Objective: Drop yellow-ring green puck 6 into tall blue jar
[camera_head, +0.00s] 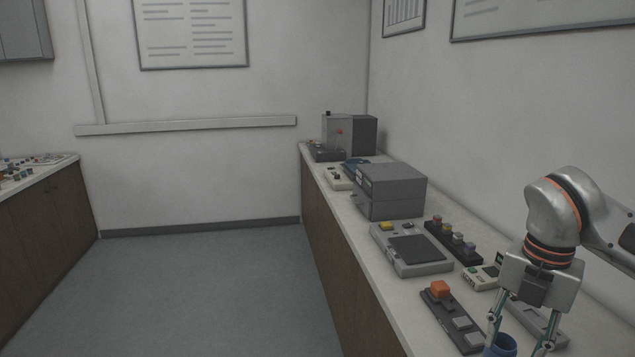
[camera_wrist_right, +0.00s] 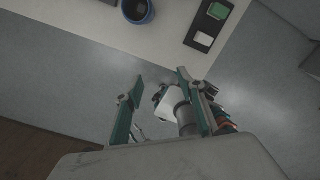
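My right gripper (camera_head: 520,345) hangs over the near end of the right counter, fingers pointing down. In the wrist view its two fingers (camera_wrist_right: 160,76) stand apart with nothing visible held between the tips. A dark blue round jar (camera_head: 501,346) is partly cut off at the bottom of the head view, beside the gripper's left finger. In the wrist view the jar (camera_wrist_right: 137,9) lies beyond the fingertips at the top edge, its opening showing. I cannot make out a green puck with a yellow ring in either view. My left gripper is not in view.
The floor between the counters is clear.

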